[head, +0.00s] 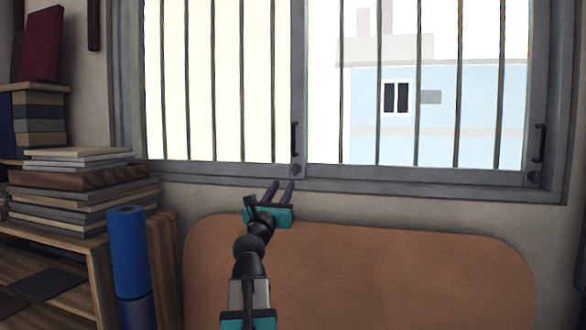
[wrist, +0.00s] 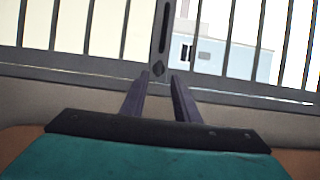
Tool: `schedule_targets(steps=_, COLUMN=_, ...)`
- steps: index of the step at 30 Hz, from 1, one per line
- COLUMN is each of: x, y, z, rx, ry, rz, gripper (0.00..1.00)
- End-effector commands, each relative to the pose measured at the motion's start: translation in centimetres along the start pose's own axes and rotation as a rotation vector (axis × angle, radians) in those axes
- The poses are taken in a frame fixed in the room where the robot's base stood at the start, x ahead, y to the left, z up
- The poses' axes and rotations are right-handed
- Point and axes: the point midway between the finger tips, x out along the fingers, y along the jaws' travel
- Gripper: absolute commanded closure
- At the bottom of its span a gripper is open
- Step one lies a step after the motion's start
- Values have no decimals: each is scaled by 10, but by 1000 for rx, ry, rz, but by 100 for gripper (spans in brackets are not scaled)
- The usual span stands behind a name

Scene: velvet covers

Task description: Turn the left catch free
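The left catch (head: 296,170) is a small dark round knob at the foot of the window's middle upright, below a dark vertical handle (head: 294,138). In the wrist view the catch (wrist: 158,70) shows just beyond my fingertips. A second, right catch (head: 532,176) sits at the lower right corner of the window. My gripper (head: 281,184) is just below and slightly left of the left catch in the head view. Its two fingers are apart with nothing between them, and the gripper (wrist: 161,76) points up at the catch in the wrist view. I cannot tell whether a finger touches it.
Dark vertical bars cross the window panes (head: 215,80). A brown rounded panel (head: 400,270) stands below the sill. At left are stacked books (head: 75,185), a wooden shelf (head: 60,270) and a blue roll (head: 128,250). The wall right of my gripper is clear.

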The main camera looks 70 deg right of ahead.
Motion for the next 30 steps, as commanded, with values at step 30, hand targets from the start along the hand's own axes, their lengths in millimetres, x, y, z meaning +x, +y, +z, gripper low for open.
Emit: schedule_targets(steps=30, x=101, y=0, z=1, rx=-1, ry=0, rz=0, gripper=72)
